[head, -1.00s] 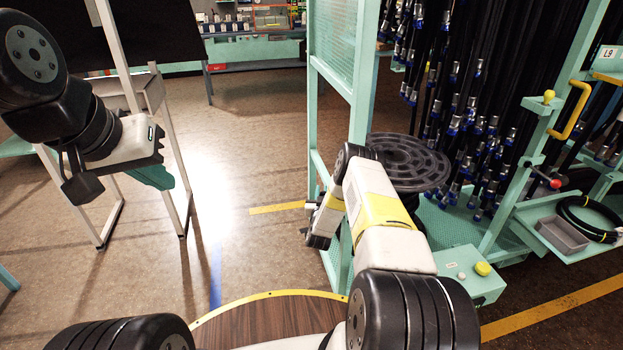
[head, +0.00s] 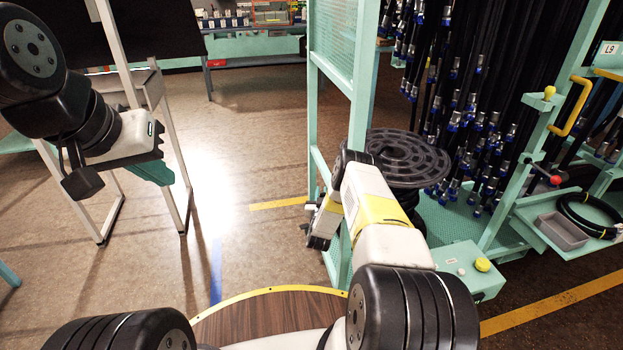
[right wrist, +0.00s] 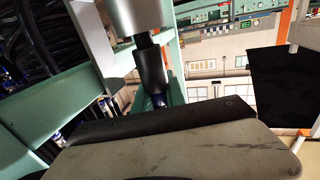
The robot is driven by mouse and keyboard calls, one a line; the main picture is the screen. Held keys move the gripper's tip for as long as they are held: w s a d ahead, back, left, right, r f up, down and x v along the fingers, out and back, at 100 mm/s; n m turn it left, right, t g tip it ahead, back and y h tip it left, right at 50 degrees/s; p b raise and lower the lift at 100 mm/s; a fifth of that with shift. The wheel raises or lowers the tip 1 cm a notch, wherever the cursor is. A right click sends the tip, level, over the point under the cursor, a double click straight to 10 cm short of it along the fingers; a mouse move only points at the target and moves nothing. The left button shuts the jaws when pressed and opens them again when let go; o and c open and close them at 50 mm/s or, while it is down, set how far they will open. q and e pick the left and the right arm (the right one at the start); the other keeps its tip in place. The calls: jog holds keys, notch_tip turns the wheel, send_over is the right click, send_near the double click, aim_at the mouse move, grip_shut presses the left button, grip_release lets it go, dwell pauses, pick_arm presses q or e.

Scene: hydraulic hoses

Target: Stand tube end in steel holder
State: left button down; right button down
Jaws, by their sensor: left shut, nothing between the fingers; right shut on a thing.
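My left gripper (head: 152,172), with teal fingers, is shut and empty in the air at the left of the head view. My right gripper (right wrist: 158,99) is shut on a dark tube end (right wrist: 150,68), which shows in the right wrist view just beyond the gripper body. A smooth silver cylinder (right wrist: 131,16) is right above the dark part; I cannot tell whether it belongs to the tube or to the steel holder. In the head view my right arm hides the right fingers and the tube. I cannot make out the steel holder for certain.
A teal rack (head: 358,110) with many hanging black hoses (head: 470,110) stands at the right. A dark ringed disk (head: 408,158) is just beyond my right arm. A grey bin (head: 562,231) and a coiled hose (head: 590,214) lie on a shelf. Floor in the middle is clear.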

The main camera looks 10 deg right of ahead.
jog(key=shift+f, duration=0.2)
jog(key=shift+f, duration=0.25)
jog(key=c, duration=1.3)
grip_release()
jog(key=v, duration=0.8)
